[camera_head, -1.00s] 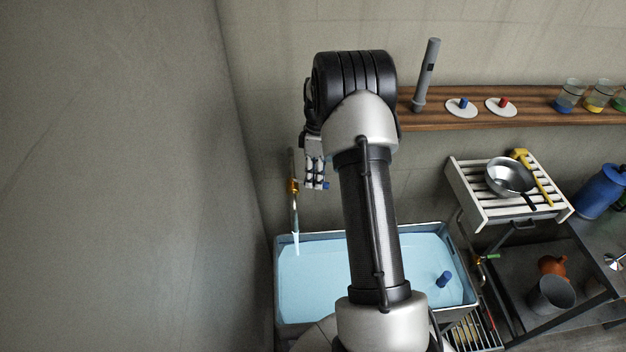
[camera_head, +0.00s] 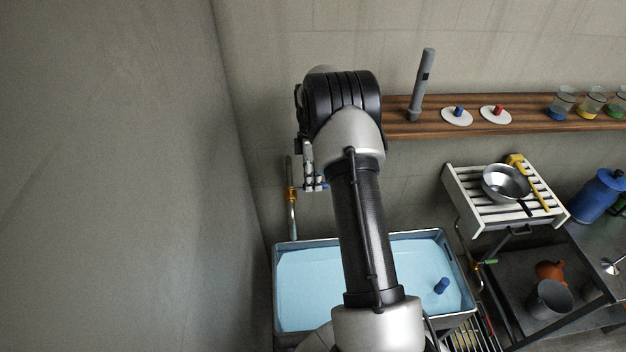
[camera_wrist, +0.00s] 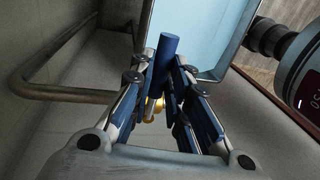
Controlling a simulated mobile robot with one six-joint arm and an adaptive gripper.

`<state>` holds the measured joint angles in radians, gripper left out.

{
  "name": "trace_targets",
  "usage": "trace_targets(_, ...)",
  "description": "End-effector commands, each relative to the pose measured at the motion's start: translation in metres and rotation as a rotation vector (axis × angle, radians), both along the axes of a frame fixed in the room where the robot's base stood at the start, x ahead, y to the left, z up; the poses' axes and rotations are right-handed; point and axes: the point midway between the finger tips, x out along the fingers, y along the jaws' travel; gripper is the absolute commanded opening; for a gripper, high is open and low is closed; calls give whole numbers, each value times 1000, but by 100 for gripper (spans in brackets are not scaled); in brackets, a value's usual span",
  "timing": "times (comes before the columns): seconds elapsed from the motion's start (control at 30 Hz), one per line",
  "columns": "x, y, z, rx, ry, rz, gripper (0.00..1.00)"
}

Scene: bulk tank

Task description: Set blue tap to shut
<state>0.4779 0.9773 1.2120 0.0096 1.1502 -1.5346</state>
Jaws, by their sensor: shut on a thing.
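The blue tap (camera_wrist: 167,46) shows in the wrist view as a blue handle bar between my fingers, with a brass body (camera_wrist: 152,106) below it. My gripper (camera_wrist: 163,66) is shut on this handle, with one finger on each side. In the head view my gripper (camera_head: 314,182) is at the wall pipe, beside the brass tap body (camera_head: 291,193). The spout (camera_head: 293,222) points down over the back left of the tank. Most of the handle is hidden by my fingers in the head view.
The tank (camera_head: 278,243) of pale blue water lies below, with a blue cylinder (camera_head: 441,286) in it. A wooden shelf (camera_head: 400,130) with a grey upright tool (camera_head: 421,85) runs along the wall to the right. A plain wall is close on the left.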

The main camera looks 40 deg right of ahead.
Motion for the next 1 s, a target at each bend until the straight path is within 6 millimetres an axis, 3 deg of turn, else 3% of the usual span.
trace_targets(0.1, 1, -1, 1, -4, -4, 7, 0)
trace_targets(0.13, 1, -1, 1, -4, -4, 8, 18)
trace_targets(0.4, 1, 0, 1, -3, -2, 4, 36)
trace_targets(0.77, 1, -1, 3, -2, -2, 2, 36)
trace_targets(1.0, 8, -5, 38, -4, -7, 2, 36)
